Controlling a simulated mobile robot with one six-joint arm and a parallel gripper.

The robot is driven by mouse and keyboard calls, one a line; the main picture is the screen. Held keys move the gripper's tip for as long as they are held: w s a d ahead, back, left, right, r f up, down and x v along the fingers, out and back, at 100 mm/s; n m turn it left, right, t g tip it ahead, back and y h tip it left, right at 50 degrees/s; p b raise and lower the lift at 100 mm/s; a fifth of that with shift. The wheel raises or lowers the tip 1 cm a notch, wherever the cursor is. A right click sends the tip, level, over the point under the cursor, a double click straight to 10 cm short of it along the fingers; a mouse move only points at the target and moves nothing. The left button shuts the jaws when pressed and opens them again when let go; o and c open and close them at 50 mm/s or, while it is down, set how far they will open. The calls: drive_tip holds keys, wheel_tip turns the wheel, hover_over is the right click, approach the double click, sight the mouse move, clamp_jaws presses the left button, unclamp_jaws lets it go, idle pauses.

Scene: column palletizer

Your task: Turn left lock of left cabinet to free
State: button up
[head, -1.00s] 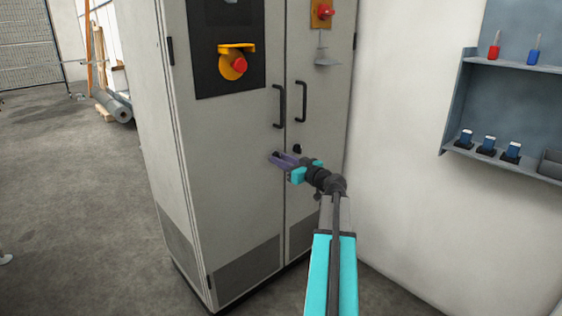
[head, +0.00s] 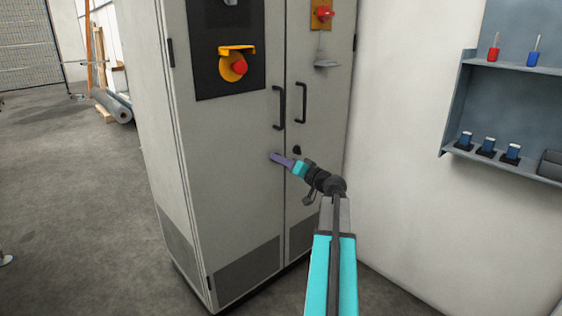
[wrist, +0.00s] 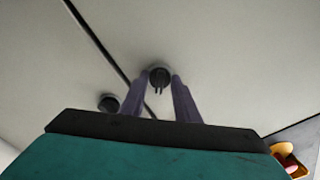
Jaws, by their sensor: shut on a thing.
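The grey two-door cabinet (head: 232,200) stands in the middle of the head view. My gripper (head: 275,157) reaches to its left door, just left of the door seam and below the handles. In the wrist view, the dark round left lock (wrist: 159,76) sits between the purple fingertips of my gripper (wrist: 159,82), which is shut on it. The lock has a small two-pronged part. In the head view my fingers hide this lock. The dark right lock (head: 297,149) is on the right door, clear of my gripper; it also shows in the wrist view (wrist: 108,103).
Black handles (head: 279,107) (head: 301,102) stand out above the locks. A yellow and red switch (head: 235,65) is higher on the left door. A wall shelf (head: 500,64) with tools is at right. Open floor (head: 80,200) lies left.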

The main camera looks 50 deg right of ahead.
drive_tip(key=shift+m+p, duration=2.65)
drive_tip(key=shift+m, duration=2.35)
drive_tip(key=o, duration=1)
drive_tip(key=shift+o, duration=0.2)
drive_tip(key=s+a+p, duration=0.1)
drive_tip(key=s, duration=1.2)
drive_tip(key=shift+s+p, duration=0.35)
drive_tip(key=shift+s, duration=0.05)
